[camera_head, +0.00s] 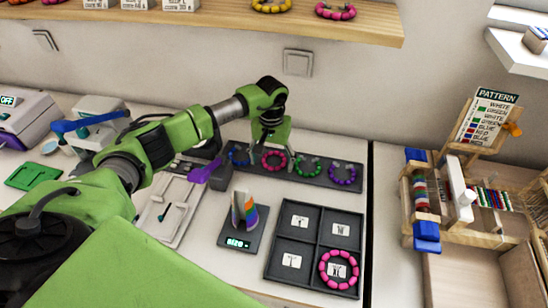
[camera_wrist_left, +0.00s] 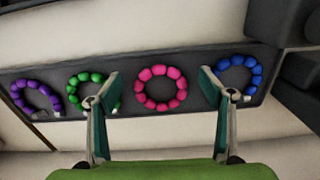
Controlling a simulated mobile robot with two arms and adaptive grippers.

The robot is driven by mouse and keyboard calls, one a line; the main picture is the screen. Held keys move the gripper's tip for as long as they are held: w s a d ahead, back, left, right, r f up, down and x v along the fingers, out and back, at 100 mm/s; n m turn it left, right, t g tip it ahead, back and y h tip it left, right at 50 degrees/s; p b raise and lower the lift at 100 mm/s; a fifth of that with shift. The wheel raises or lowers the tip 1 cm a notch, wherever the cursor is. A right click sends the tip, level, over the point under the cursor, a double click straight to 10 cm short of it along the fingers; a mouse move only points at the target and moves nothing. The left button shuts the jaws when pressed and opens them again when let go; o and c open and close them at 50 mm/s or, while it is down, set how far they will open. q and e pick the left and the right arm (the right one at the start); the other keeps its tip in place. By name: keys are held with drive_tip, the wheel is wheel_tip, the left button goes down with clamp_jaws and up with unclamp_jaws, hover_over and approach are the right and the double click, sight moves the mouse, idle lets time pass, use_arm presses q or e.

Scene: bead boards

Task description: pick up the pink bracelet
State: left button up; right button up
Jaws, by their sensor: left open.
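A ring-shaped pink bracelet (camera_head: 274,169) lies on a dark display strip (camera_head: 326,176), between a blue bracelet (camera_head: 238,160) and a green bracelet (camera_head: 309,174). My left gripper (camera_head: 271,143) is over the strip at this pink bracelet. In the left wrist view the pink bracelet (camera_wrist_left: 161,105) lies between the two spread fingers of the left gripper (camera_wrist_left: 158,79). The fingers are open and empty. One fingertip overlaps the green bracelet (camera_wrist_left: 78,80) in the picture, the other the blue one (camera_wrist_left: 248,69). Another pink bracelet (camera_head: 325,268) lies in the lower right compartment of a tray. My right gripper is not in view.
A purple bracelet (camera_head: 343,182) is at the strip's right end. In front stand a four-compartment tray (camera_head: 316,241) with labels and a striped sizing cone (camera_head: 243,212). A bead loom (camera_head: 455,205) is at right. A wooden shelf (camera_head: 230,22) with bracelets hangs above.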

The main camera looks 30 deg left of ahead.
use_arm(q)
drive_tip(key=shift+f, duration=0.15)
drive_tip(key=c, duration=1.1)
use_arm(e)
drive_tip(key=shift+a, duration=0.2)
